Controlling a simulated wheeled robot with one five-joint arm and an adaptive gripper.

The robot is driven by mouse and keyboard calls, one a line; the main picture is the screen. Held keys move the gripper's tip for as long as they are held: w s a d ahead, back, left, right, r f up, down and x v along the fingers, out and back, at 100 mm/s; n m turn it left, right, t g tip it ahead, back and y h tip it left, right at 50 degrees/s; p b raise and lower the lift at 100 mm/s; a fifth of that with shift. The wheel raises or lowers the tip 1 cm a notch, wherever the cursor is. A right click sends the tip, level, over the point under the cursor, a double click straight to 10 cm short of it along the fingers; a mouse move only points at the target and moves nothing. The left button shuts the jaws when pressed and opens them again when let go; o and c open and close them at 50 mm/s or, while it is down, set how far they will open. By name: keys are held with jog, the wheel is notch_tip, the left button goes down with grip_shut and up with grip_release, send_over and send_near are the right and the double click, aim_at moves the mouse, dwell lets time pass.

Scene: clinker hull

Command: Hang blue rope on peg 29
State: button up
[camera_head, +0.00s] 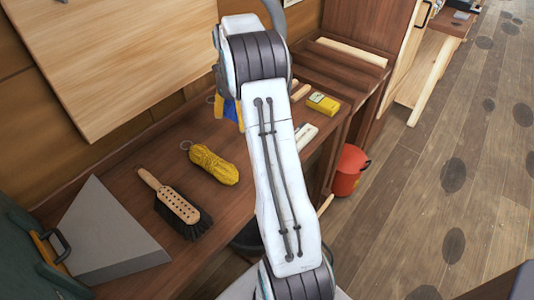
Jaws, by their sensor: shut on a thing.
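My white and grey arm reaches up through the middle of the camera_head view. No other blue rope and no numbered peg can be made out.
The wooden bench (150,145) holds a yellow rope coil (214,165), a brush (175,203), a grey wedge-shaped block (108,235) and a yellow box (323,103). A pale board (110,50) leans above it.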

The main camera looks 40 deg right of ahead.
jog(key=shift+f, duration=0.1)
jog(key=shift+f+p, duration=0.3)
jog(key=shift+f, duration=4.4)
jog(key=shift+f, duration=0.2)
jog(key=o, duration=1.2)
jog(key=shift+c, duration=0.2)
